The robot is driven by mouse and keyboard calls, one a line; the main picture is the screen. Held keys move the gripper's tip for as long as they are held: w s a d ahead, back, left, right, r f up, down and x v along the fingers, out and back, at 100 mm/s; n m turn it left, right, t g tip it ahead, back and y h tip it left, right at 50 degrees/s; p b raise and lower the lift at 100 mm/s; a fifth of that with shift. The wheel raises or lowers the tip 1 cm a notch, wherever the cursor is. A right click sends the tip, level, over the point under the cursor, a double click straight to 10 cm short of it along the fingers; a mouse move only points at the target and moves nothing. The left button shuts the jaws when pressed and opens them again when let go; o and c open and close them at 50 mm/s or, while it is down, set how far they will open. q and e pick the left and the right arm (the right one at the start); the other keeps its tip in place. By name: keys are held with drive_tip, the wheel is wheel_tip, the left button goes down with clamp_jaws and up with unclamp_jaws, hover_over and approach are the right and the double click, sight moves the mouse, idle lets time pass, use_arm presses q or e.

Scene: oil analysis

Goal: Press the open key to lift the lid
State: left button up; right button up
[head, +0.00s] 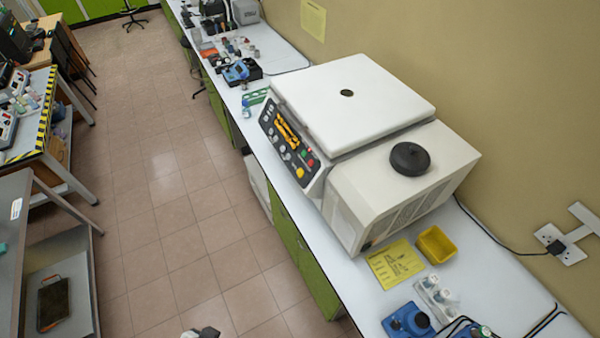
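A large white centrifuge (405,190) stands on the bench right of centre. Its flat white lid (380,100) is down. Its dark sloping control panel (276,121) faces left, with an orange display (288,132), several pale round keys, a green key (307,151) and a red key (311,163). The key labels are too small to read, so I cannot tell which is the open key. A small grey and black part, apparently my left gripper (203,333), shows at the bottom edge, well away from the panel. Its fingers are cut off. My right gripper is not in view.
A black knob (410,158) sits on the centrifuge's near top. A yellow sheet (396,264), a yellow tray (437,245) and a blue device (408,321) lie on the near bench. Small lab items stand beyond the centrifuge. The tiled floor (170,210) left of the bench is clear.

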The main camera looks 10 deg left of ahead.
use_arm(q)
clamp_jaws()
idle(0.5)
idle(1.4)
